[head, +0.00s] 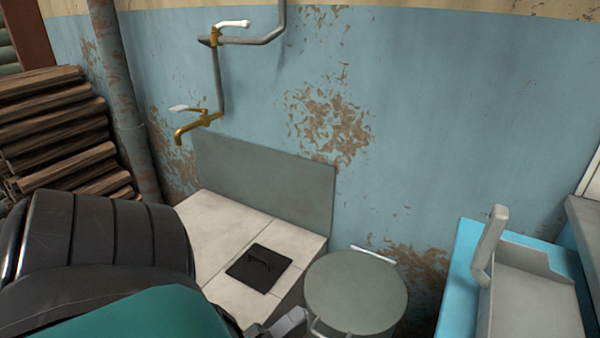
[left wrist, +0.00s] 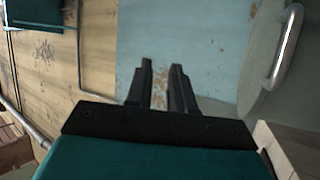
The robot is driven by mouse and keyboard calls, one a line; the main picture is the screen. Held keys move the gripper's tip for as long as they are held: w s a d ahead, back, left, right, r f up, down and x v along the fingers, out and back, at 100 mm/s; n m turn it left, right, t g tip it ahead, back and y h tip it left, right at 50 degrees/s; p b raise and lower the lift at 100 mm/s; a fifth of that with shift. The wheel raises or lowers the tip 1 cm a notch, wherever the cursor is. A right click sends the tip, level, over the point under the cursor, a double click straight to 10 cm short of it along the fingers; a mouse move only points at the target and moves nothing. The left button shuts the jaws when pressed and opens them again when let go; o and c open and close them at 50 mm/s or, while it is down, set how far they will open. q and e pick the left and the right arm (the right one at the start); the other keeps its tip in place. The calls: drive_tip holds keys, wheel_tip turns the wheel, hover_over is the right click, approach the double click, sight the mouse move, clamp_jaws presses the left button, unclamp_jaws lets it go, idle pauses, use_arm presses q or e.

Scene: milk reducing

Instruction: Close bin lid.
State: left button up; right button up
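The round grey-green bin lid (head: 356,290) lies at the lower middle of the head view, with a pale bar (head: 373,256) at its back edge. I cannot tell whether it is fully down, and the bin body is mostly hidden. My left gripper (head: 290,325) is just left of the lid's front edge, partly cut off by the frame. In the left wrist view, my left gripper (left wrist: 162,67) has its two fingers apart with nothing between them. The lid (left wrist: 262,60) and its curved metal handle (left wrist: 285,50) are to the right of the fingers. My right gripper is not in view.
A white tiled ledge (head: 215,225) with a black square cover (head: 258,269) stands left of the bin. A blue table (head: 461,270) with a grey object (head: 535,300) stands to the right. Brass taps (head: 190,128) and pipes are on the wall behind. Stacked logs (head: 60,130) are at left.

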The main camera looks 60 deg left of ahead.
use_arm(q)
drive_tip(key=shift+s+a+f+b, duration=0.2)
drive_tip(key=shift+s+f+b, duration=0.7)
drive_tip(key=shift+f, duration=0.2)
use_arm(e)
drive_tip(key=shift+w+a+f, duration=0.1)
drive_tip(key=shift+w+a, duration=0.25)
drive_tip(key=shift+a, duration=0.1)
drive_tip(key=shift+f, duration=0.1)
